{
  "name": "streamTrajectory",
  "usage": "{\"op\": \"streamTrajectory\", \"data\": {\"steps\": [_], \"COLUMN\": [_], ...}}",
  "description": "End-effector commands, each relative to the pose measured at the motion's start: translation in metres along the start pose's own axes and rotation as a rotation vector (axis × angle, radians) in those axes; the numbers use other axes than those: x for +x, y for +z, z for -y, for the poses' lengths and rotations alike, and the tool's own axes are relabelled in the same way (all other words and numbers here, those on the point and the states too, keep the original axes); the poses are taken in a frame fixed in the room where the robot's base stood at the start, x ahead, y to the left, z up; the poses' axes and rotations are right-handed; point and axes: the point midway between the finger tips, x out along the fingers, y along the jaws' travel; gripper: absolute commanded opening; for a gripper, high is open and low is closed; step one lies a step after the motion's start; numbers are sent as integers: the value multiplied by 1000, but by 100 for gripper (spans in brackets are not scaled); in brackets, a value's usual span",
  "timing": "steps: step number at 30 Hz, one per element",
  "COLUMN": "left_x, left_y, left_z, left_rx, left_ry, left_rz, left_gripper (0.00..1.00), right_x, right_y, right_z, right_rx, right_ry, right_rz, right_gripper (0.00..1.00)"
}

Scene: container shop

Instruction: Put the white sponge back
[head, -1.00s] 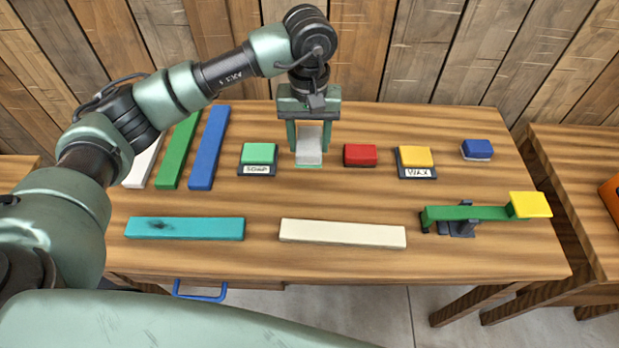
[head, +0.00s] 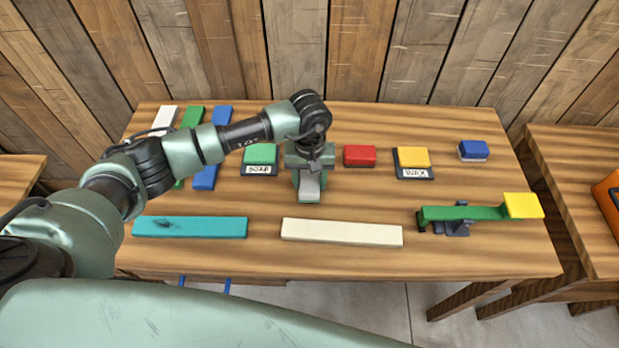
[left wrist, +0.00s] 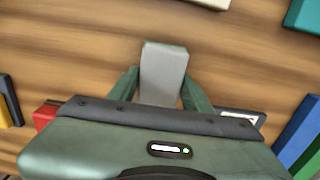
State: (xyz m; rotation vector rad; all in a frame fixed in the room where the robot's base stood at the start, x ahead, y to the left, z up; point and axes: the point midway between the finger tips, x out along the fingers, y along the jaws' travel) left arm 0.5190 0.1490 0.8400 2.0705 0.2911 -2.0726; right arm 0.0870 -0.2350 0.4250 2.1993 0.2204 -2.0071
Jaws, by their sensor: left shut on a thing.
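The white sponge (head: 309,188) is a pale grey-white block with a green edge. My left gripper (head: 309,189) is shut on it, with one finger on each side, near the middle of the table (head: 380,195). In the left wrist view the sponge (left wrist: 163,75) stands out between the two green fingers (left wrist: 160,90). I cannot tell how high it is above the wood. My right gripper is not in view.
A green sponge (head: 260,154) and a yellow one (head: 414,157) sit on dark labelled bases. A red block (head: 359,156) and a blue one (head: 473,149) stand beside them. Teal (head: 190,227) and cream (head: 342,232) bars lie in front. A green seesaw (head: 462,213) stands right.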

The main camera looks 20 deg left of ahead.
Motion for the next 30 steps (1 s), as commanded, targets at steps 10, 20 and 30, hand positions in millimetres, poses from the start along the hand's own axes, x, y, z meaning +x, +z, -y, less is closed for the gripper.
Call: {"op": "streamTrajectory", "data": {"steps": [10, 20, 30], "left_x": [2, 1, -44], "left_y": [0, 0, -2], "left_z": [0, 0, 0], "left_rx": [0, -1, 1], "left_ry": [0, 0, 3], "left_rz": [0, 0, -8], "left_gripper": [69, 71, 71], "right_x": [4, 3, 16], "right_y": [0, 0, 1], "right_z": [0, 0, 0], "right_rx": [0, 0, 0], "right_ry": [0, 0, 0], "right_rz": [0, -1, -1], "right_gripper": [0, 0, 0]}}
